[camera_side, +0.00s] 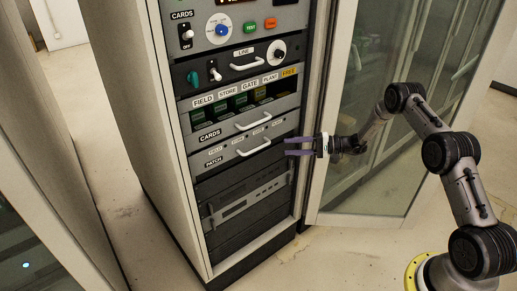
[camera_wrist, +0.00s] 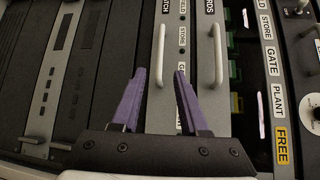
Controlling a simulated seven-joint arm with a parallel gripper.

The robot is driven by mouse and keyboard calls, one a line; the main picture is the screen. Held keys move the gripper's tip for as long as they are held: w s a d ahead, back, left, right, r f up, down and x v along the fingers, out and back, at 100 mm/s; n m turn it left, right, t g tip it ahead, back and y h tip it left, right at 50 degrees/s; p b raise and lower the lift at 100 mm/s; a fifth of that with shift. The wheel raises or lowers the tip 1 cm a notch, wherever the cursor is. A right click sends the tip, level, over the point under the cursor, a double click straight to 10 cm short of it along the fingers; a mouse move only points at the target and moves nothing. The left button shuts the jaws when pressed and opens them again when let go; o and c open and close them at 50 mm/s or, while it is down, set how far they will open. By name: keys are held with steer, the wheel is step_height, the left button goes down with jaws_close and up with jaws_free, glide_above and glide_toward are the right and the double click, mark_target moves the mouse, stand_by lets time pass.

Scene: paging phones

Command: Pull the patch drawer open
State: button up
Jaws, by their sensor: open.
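The patch drawer (camera_side: 228,155) is a grey panel low in the rack with a pale bar handle (camera_side: 253,147). Its face looks about flush with the rack. In the side view, my gripper (camera_side: 288,147) is just right of the handle, with its purple fingers pointing left. In the wrist view, my gripper (camera_wrist: 161,72) is open, with a finger on either side of the line of the patch handle (camera_wrist: 159,52). The handle shows between and beyond the fingertips. I see no contact, and the gap in depth is hard to judge.
The cards drawer handle (camera_side: 253,121) is just above the patch handle and also shows right of my fingers in the wrist view (camera_wrist: 217,55). Green cards (camera_side: 222,106) sit above it. A glass door (camera_side: 365,130) stands open at the right. Dark blank panels lie below.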

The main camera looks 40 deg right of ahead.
mark_target(259, 148)
steer(key=x, duration=1.2)
steer(key=shift+s, duration=0.1)
steer(key=shift+c, duration=0.3)
jaws_close()
stand_by(0.8)
